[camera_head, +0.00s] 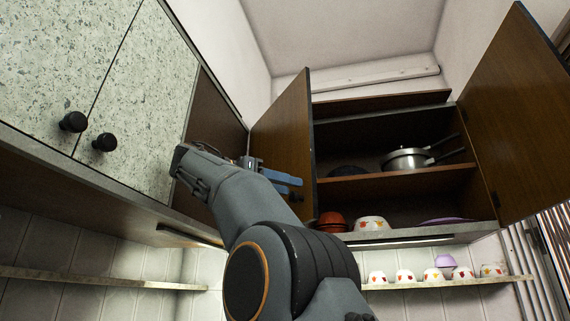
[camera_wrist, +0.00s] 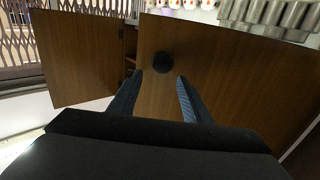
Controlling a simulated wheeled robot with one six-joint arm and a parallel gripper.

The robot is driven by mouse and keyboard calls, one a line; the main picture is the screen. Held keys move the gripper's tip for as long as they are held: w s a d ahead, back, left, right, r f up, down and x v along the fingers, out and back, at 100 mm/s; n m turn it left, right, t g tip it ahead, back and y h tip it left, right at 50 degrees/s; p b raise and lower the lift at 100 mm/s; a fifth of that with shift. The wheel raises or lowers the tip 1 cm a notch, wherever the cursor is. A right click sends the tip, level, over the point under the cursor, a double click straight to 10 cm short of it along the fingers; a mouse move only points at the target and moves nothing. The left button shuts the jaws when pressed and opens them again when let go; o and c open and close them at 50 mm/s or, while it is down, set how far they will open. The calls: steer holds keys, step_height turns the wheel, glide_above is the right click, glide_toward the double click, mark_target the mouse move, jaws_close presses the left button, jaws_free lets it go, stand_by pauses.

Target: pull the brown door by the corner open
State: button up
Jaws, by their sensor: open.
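The brown door by the corner (camera_head: 285,125) stands ajar in the head view, swung out from the upper cabinet, with its free edge toward the right. In the wrist view the brown wooden door (camera_wrist: 225,75) fills much of the picture, with a round black knob (camera_wrist: 163,62) on its face. My gripper (camera_head: 297,188) is at the lower part of this door in the head view. In the wrist view my gripper (camera_wrist: 160,77) is open, its two blue fingers on either side of the knob. Whether they touch the knob cannot be told.
The open cabinet has a shelf (camera_head: 390,174) with a steel pot (camera_head: 408,158). A second brown door (camera_head: 515,105) stands wide open at right. Speckled green doors (camera_head: 150,110) with black knobs are close on the left. Bowls line a lower shelf (camera_head: 450,284).

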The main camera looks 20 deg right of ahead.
steer(key=p, duration=0.7)
glide_toward(301, 165)
steer(key=shift+x, duration=2.1)
steer(key=shift+s, duration=0.1)
